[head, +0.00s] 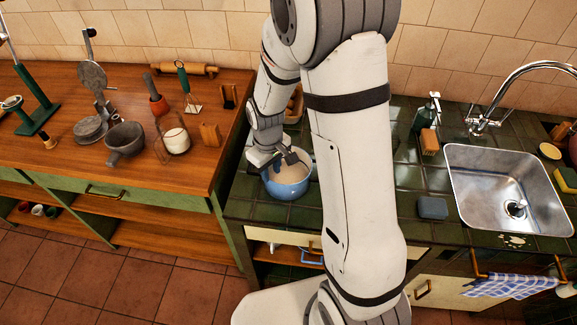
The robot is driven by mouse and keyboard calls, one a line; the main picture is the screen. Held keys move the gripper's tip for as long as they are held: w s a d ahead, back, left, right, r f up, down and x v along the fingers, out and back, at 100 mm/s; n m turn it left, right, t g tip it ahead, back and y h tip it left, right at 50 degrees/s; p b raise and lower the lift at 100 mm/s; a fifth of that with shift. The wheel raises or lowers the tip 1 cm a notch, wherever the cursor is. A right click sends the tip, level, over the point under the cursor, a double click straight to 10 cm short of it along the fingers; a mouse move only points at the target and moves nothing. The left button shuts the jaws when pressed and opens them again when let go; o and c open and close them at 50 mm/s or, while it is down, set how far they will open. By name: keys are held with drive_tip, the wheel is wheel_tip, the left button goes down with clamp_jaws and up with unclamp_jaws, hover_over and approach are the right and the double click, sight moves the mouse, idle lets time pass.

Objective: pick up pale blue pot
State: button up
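The pale blue pot (287,189) stands on the dark green tiled counter, left of my arm's large upper link. Its inside looks cream-coloured, and part of its right side and rim is hidden by my arm and gripper. My gripper (281,164) is over the pot, with its fingers reaching down at the pot's opening. I cannot tell whether the fingers touch the rim or whether they are open or shut.
A steel sink (500,180) with a tap and a blue sponge (433,208) lie to the right. A wooden sideboard at left holds a grey mortar (125,139), a white jar (176,141) and other utensils. The tiled wall stands close behind.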

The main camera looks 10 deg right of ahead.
sight(272, 194)
drive_tip(key=shift+a+f+p, duration=0.2)
drive_tip(key=shift+f+p, duration=0.8)
drive_tip(key=shift+f, duration=3.2)
drive_tip(key=shift+c, duration=0.2)
clamp_jaws()
